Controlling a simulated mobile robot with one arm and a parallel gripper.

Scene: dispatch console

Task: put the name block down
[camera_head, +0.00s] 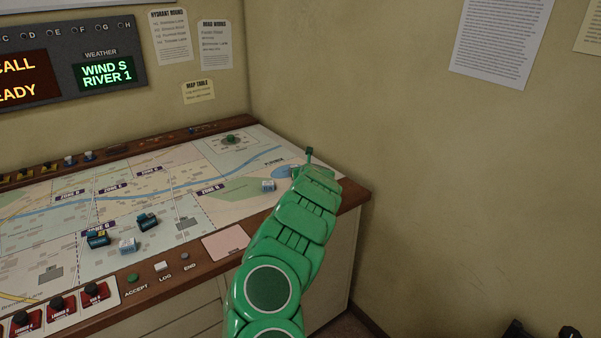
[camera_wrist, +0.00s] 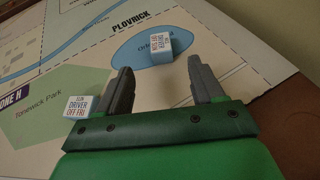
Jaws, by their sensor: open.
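A small white and blue name block (camera_wrist: 158,45) stands on the blue lake printed on the map, its face lettered but hard to read in full. My gripper (camera_wrist: 161,68) is open, and this block is just beyond the fingertips, apart from them as far as I can tell. In the head view my gripper (camera_head: 309,153) is at the map's right end, and its fingers are mostly hidden behind my green arm. A second white and blue block (camera_wrist: 80,106), reading "DRIVER OFF-FRI", stands left of my left finger near the park; it also shows in the head view (camera_head: 268,186).
The map table (camera_head: 130,195) has a wooden rim, and a wall is close on its right. Several small blocks (camera_head: 128,245) stand near Zone G. A pink pad (camera_head: 226,243) and buttons line the front edge. The map between the Zone G blocks and the park is mostly clear.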

